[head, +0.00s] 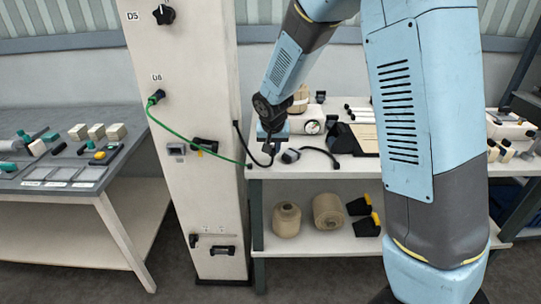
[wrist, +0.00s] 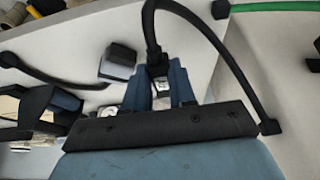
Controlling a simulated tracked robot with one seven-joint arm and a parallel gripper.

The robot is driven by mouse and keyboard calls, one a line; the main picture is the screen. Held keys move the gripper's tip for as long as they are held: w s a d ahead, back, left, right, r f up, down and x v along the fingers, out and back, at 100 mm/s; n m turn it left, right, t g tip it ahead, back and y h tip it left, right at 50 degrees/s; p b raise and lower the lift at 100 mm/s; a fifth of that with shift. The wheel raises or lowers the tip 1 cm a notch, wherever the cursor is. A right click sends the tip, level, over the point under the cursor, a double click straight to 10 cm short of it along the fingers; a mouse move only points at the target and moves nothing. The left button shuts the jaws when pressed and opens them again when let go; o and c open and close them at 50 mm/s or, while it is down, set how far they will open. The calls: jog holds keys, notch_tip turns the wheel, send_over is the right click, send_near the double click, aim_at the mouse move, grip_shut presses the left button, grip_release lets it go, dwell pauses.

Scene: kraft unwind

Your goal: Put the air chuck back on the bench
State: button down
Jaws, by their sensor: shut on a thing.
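My gripper (head: 268,146) is at the left end of the white bench (head: 300,166), beside the white column. In the wrist view its blue fingers (wrist: 160,86) are shut on the air chuck (wrist: 156,67), a dark piece with a black hose looping up and to the right. The fingers hide much of the chuck. In the head view the chuck is small and dark, and the hose runs beside it to the column. I cannot tell whether it touches the bench top.
The white column (head: 190,100) stands close left, with a green hose (head: 185,137) running from it to the bench edge. The front strip of bench is mostly clear.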

jog(key=shift+w+f, duration=0.25)
jog(key=shift+f, duration=0.05)
jog(key=shift+a+f, duration=0.1)
jog(key=shift+f, duration=1.45)
jog(key=shift+f, duration=0.1)
jog(key=c, duration=1.2)
grip_release()
jog(key=v, duration=1.2)
